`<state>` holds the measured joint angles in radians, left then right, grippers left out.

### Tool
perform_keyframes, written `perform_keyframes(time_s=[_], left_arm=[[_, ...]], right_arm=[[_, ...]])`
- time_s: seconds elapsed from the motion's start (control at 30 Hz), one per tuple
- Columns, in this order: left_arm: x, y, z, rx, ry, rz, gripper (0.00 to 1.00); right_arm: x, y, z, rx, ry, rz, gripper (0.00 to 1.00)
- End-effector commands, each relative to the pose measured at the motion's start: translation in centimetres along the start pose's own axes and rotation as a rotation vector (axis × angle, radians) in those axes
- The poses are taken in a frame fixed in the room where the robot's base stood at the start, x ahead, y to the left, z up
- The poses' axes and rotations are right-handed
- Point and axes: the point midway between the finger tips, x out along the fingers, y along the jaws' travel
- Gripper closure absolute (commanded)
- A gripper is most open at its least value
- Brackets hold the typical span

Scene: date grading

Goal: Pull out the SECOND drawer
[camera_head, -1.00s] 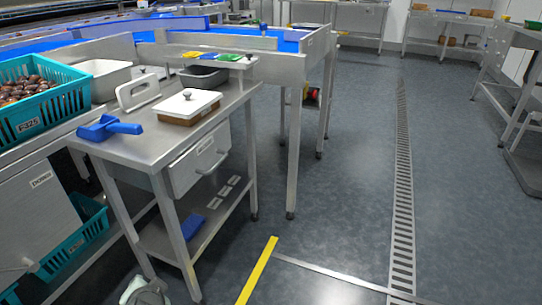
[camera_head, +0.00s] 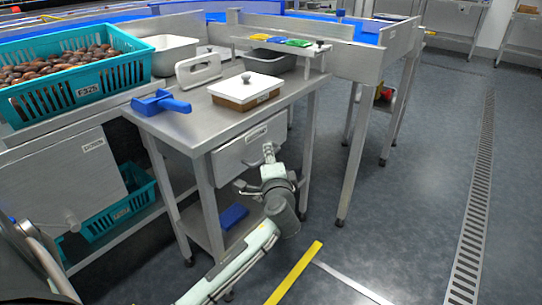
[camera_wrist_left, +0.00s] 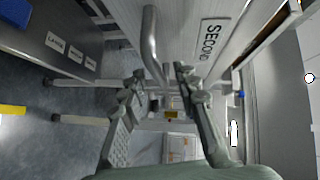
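The drawer (camera_head: 236,153) is a grey metal front under the steel table's top, and it looks closed. In the left wrist view its label, reading "SECON…" (camera_wrist_left: 209,38), sits beside a bar handle (camera_wrist_left: 149,38). My left gripper (camera_head: 268,160) is at the drawer front, by the handle, and partly hides it in the head view. In the left wrist view my left gripper (camera_wrist_left: 158,80) has its fingers apart, with the handle's near end between their tips. Contact with the handle cannot be told. My right gripper is not in view.
The steel table (camera_head: 205,118) carries a blue scoop (camera_head: 160,103), a white-lidded box (camera_head: 245,90) and a grey tray (camera_head: 272,60). A teal crate (camera_head: 98,77) of dates stands at left. A blue object (camera_head: 232,215) lies on the lower shelf. Floor at right is clear.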

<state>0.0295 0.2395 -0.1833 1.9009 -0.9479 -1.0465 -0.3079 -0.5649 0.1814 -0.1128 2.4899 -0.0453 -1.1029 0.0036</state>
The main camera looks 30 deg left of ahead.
Motion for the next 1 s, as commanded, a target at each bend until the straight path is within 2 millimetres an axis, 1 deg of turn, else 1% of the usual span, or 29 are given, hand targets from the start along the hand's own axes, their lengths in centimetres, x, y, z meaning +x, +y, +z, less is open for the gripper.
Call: perform_keyframes(time_s=[0.03, 0.17, 0.43, 0.47, 0.6, 0.7, 1.0], left_arm=[[0.6, 0.0, 0.0, 0.001, -0.001, -0.001, 0.69], [1.5, 0.0, 0.0, 0.001, -0.001, 0.0, 0.69], [1.6, 0.0, 0.0, 0.0, 0.0, 0.001, 0.69], [1.6, 0.0, 0.0, 0.0, 0.0, 0.001, 0.72], [1.6, 0.0, 0.0, 0.0, -0.001, 0.001, 0.89], [1.6, 0.0, 0.0, 0.0, -0.001, 0.001, 1.0], [1.6, 0.1, 0.0, 0.0, -0.001, 0.002, 1.0]], right_arm=[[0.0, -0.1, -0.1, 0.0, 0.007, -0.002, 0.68], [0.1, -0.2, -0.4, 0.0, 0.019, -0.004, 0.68], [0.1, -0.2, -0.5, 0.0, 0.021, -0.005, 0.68], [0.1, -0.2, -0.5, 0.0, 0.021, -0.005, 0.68], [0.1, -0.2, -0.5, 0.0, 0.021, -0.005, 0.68], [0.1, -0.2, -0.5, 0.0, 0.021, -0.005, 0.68], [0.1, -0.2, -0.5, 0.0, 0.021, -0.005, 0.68]])
